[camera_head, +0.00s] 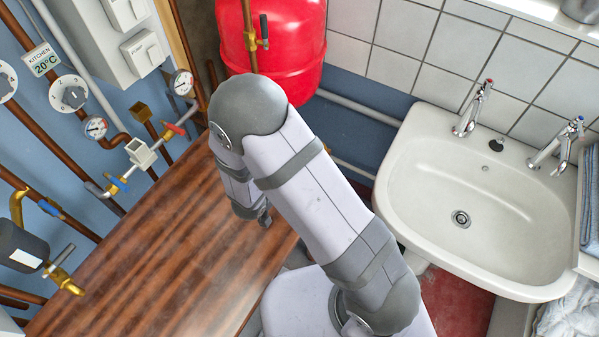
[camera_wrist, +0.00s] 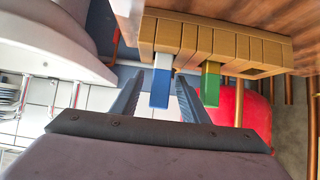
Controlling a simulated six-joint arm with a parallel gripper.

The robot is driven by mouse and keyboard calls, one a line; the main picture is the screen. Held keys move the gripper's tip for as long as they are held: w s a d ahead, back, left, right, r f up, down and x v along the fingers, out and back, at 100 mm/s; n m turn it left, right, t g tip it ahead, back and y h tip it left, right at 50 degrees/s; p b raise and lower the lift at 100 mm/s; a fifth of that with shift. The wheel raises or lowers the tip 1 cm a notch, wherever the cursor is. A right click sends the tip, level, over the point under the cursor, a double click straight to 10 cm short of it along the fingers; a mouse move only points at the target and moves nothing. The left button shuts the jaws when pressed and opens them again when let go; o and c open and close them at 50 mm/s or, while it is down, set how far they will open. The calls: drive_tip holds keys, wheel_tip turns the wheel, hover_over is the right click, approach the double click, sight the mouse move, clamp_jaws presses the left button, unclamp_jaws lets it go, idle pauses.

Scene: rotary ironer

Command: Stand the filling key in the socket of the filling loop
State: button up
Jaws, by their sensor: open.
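In the wrist view my gripper (camera_wrist: 160,80) is open, its two dark fingers pointing at a slotted tan rack (camera_wrist: 235,45). A blue key-like piece (camera_wrist: 160,88) with a white upper part sticks out of the rack and appears between the fingers; I cannot tell if they touch it. A green piece (camera_wrist: 210,84) sticks out beside it, right of the fingers. Which one is the filling key is not clear. In the head view the pipework with red and blue valve handles looks like the filling loop, with a pale square socket block (camera_head: 140,153).
A brown wooden worktop (camera_head: 150,260) lies left of my arm, mostly bare. A red tank (camera_head: 285,50) stands behind. A white sink (camera_head: 470,200) is at right. Gauges, dials and copper pipes line the left wall; a dark-bodied brass fitting (camera_head: 25,250) juts out there.

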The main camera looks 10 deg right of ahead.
drive_tip(key=shift+x, duration=1.55)
clamp_jaws()
drive_tip(key=shift+r, duration=0.15)
wheel_tip(320, 180, up, 10)
drive_tip(key=shift+p, duration=0.4)
